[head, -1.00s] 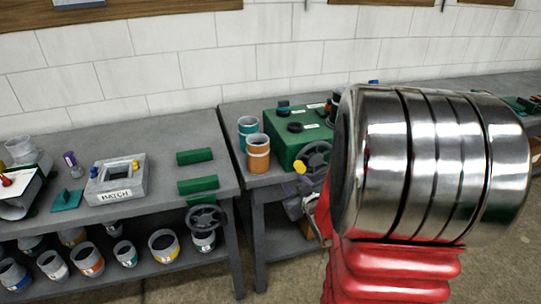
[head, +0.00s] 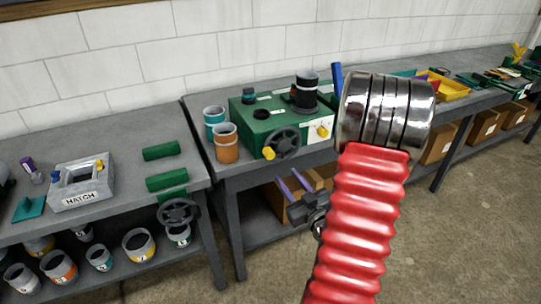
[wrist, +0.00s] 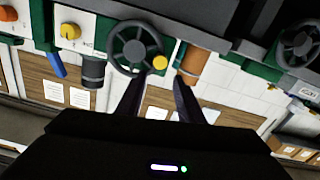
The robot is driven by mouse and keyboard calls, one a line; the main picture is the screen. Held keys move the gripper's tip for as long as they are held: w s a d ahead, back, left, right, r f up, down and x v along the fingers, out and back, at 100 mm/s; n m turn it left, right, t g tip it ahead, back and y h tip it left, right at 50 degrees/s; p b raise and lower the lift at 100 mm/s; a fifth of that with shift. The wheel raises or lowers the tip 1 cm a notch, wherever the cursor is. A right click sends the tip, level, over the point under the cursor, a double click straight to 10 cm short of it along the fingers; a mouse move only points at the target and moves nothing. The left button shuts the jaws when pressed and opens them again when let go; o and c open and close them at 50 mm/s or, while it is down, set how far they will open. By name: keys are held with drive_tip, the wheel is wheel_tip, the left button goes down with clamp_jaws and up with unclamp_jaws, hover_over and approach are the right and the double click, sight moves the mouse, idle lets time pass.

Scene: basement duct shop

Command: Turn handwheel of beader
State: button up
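A green box-shaped machine (head: 255,112) stands on the bench with a dark handwheel (head: 284,142) on its front. The handwheel has a yellow crank knob (head: 268,153) at its lower left. My gripper (head: 285,175) is in front of and below this wheel, fingers apart and empty. In the wrist view, which looks upside down, my gripper (wrist: 158,80) points at the wheel (wrist: 137,47), apart from it as far as I can tell. The yellow crank knob (wrist: 160,62) appears between the fingertip directions. No label naming the beader is readable.
A second dark handwheel (head: 178,212) sits at the left bench's front edge, below green rollers (head: 167,182). An orange can (head: 225,143) and a teal can (head: 214,122) stand left of the machine. A yellow dial (head: 322,132) is on its front. Open floor lies at right.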

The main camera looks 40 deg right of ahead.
sight(271, 156)
drive_tip(key=shift+w, duration=0.1)
drive_tip(key=x, duration=1.3)
drive_tip(key=shift+w, duration=0.25)
drive_tip(key=shift+c, duration=0.2)
clamp_jaws()
drive_tip(key=shift+s+d, duration=0.1)
drive_tip(key=shift+d, duration=0.1)
drive_tip(key=shift+a, duration=0.1)
